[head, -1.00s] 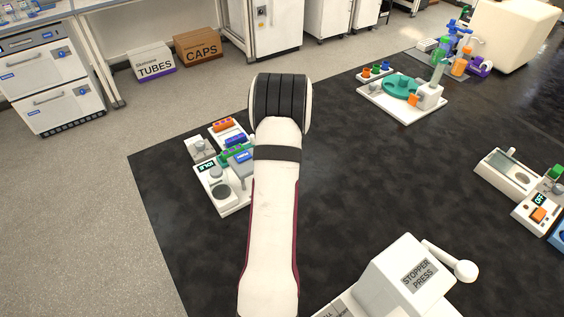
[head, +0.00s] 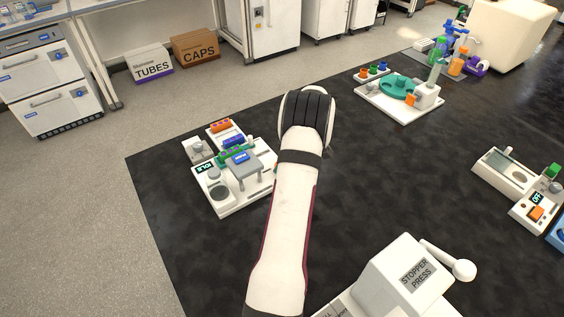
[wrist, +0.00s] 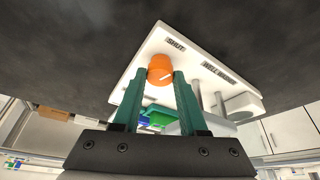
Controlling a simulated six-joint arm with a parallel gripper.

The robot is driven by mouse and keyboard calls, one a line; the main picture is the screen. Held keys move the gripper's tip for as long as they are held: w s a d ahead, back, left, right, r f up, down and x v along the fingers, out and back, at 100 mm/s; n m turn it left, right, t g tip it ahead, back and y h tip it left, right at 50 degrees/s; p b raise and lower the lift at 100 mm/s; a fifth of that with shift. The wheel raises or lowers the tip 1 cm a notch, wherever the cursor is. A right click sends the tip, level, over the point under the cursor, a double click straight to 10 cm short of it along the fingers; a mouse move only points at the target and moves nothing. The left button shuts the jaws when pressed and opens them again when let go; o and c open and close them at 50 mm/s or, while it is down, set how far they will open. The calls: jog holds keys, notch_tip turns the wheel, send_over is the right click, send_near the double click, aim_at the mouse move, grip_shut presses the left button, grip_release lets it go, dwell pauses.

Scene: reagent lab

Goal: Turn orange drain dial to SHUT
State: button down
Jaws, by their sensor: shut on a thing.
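In the wrist view the orange dial (wrist: 159,66) sits on a white panel (wrist: 205,62), with a pale pointer line on its face. The line slants toward the right of the picture, not straight at the black SHUT label (wrist: 176,43), which lies above and to the right of the dial. My gripper (wrist: 161,76) has its two teal fingers on either side of the dial, shut on it. In the head view my arm is in front, and the fingers and their hold on the dial are hidden.
A second label (wrist: 218,70) and a rounded white block (wrist: 243,103) are on the panel's right. In the head view, a white station with a grey platform (head: 243,168) lies left of my arm, a green-turntable station (head: 397,86) at upper right, and the stopper press (head: 408,270) in front.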

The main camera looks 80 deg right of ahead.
jog(key=shift+f+n+y, duration=0.1)
jog(key=shift+n+y, duration=0.6)
jog(key=shift+n, duration=0.9)
jog(key=shift+d, duration=0.1)
jog(key=shift+c, duration=2.2)
grip_release()
jog(key=v, duration=1.6)
